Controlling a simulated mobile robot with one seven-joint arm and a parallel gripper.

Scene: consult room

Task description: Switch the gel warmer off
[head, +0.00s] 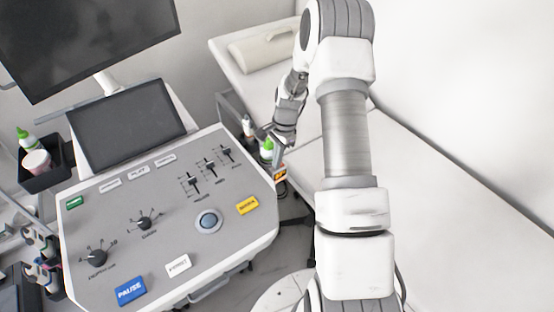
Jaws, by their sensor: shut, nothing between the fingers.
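What looks like the gel warmer (278,158) is a small unit on the right side of the ultrasound console. A green-capped bottle (266,146) stands in it. A small orange patch (280,174) shows low on its front; I cannot tell if it is a switch or a lit display. My gripper (280,139) is shut and empty, close to the top of the warmer beside the bottle. At this size I cannot tell whether it touches the warmer. My wrist hides part of what lies behind it.
The console panel (180,225) has knobs, sliders, a trackball and coloured buttons. Screens (125,125) rise behind it. Another green-capped bottle (25,137) sits in a black holder (50,178) at left. A white examination couch (425,200) with a pillow (262,50) lies behind and right of my arm.

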